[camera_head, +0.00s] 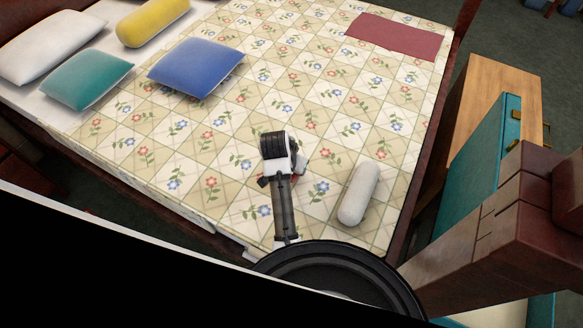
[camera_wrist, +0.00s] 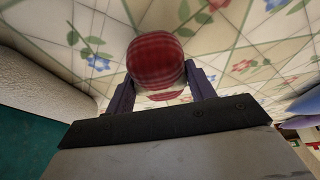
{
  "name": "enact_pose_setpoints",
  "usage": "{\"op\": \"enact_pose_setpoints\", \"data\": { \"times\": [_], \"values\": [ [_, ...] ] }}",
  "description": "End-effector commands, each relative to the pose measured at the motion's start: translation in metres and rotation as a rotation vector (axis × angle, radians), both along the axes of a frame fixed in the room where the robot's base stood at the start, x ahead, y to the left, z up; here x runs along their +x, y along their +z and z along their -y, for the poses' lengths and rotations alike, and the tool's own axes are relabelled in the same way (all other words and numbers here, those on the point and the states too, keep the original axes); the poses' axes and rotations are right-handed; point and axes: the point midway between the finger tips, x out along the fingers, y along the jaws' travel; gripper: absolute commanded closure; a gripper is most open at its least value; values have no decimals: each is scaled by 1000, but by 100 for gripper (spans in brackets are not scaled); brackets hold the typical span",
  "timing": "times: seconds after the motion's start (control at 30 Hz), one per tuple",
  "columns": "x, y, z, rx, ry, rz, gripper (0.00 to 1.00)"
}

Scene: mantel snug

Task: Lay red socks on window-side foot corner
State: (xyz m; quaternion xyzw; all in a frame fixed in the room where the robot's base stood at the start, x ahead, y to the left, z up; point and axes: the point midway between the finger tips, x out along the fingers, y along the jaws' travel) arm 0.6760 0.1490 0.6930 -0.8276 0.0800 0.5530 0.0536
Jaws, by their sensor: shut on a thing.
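The red socks (camera_wrist: 157,55) are a rounded, striped red bundle in the wrist view. My gripper (camera_wrist: 162,84) is shut on them, with a dark finger on each side. In the head view my gripper (camera_head: 281,178) is over the bed's near part, left of the white bolster, and my wrist hides most of the socks. The bed (camera_head: 225,155) has a cream checked quilt with red and blue flowers. I cannot tell whether the socks touch the quilt. No window shows, so I cannot tell which corner is window-side.
A white bolster (camera_head: 358,193) lies near the bed's right edge. A dark red cloth (camera_head: 396,37) lies at the far right corner. Blue (camera_head: 196,67), teal (camera_head: 87,79), yellow (camera_head: 152,20) and white (camera_head: 50,46) pillows lie at the left. A wooden cabinet (camera_head: 492,88) stands right of the bed.

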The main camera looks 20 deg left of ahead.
Motion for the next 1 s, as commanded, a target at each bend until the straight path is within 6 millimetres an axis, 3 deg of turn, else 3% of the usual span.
{"op": "enact_pose_setpoints", "data": {
  "times": [0.13,0.57,0.6,0.73,1.0],
  "values": [
    [-1,-18,0,-1,1,-2,69],
    [0,-25,0,0,0,0,69],
    [0,-24,0,0,0,0,41],
    [0,-24,0,0,0,0,24],
    [0,-23,0,0,0,1,24]
  ]
}}
